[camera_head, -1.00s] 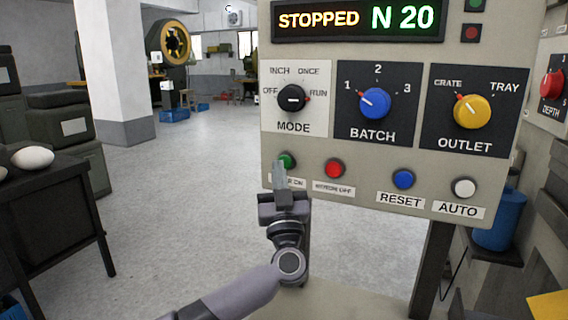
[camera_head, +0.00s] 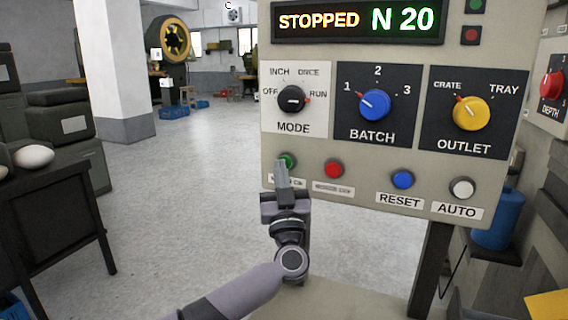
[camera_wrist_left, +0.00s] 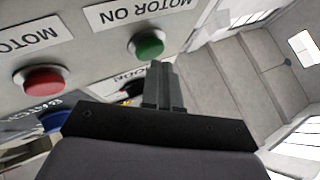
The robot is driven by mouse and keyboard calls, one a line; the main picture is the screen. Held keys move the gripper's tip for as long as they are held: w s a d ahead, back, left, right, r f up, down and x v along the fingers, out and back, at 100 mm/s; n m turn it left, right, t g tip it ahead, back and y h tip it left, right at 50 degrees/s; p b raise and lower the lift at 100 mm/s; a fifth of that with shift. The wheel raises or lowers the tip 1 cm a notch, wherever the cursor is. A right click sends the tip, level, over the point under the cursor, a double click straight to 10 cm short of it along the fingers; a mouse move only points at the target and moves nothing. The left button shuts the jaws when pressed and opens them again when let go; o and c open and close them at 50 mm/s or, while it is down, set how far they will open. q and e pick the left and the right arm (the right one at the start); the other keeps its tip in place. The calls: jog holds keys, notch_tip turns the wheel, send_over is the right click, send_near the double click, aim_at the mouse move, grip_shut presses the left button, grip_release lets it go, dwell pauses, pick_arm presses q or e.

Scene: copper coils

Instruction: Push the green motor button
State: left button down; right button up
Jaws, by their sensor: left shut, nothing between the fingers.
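The green motor button (camera_head: 287,160) is at the lower left of the control panel (camera_head: 350,196). In the left wrist view the green button (camera_wrist_left: 147,46) sits beside its MOTOR ON label (camera_wrist_left: 134,14). My left gripper (camera_head: 281,167) is shut and empty, its fingertips just in front of the button and partly covering it and its label. In the left wrist view the shut fingers (camera_wrist_left: 160,68) end close to the button; I cannot tell whether they touch it. My right gripper is not in view.
A red button (camera_head: 333,169) is just right of the green one, then a blue RESET button (camera_head: 403,179) and a white AUTO button (camera_head: 462,188). Mode, batch and outlet knobs are above. The display (camera_head: 357,21) reads STOPPED N 20. A dark table (camera_head: 52,230) stands at left.

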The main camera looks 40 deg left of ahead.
pick_arm(q)
jog(key=shift+w+a, duration=0.15)
jog(key=shift+w, duration=0.3)
dwell(0.4)
dwell(0.3)
jog(key=shift+s+d+p, duration=0.25)
jog(key=shift+s+p, duration=0.65)
jog(key=shift+p, duration=0.25)
